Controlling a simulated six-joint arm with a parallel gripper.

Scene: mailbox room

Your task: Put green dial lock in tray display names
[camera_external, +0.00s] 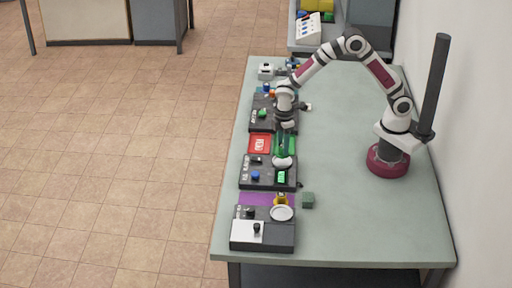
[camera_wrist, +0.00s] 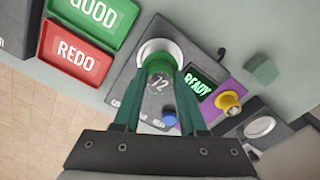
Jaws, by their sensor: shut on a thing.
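My gripper (camera_wrist: 161,76) is shut on the green dial lock (camera_wrist: 160,84), a green cylinder with pale markings like "72". The lock is at the round silver plate (camera_wrist: 152,46) of a dark device (camera_wrist: 128,88); I cannot tell whether it touches the plate. The device's display (camera_wrist: 201,83) reads "READY" in green. The green tray marked "GOOD" (camera_wrist: 97,17) and the red tray marked "REDO" (camera_wrist: 78,54) lie left of the lock. In the external view my gripper (camera_external: 283,152) is low over the device (camera_external: 256,178), and the lock is hard to make out.
A purple mat (camera_external: 252,198) with a yellow lock (camera_wrist: 229,102) lies beyond the device, beside a green cube (camera_wrist: 264,68). Another dark device (camera_external: 264,229) stands at the near end of the table (camera_external: 350,225). The table's middle is clear.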

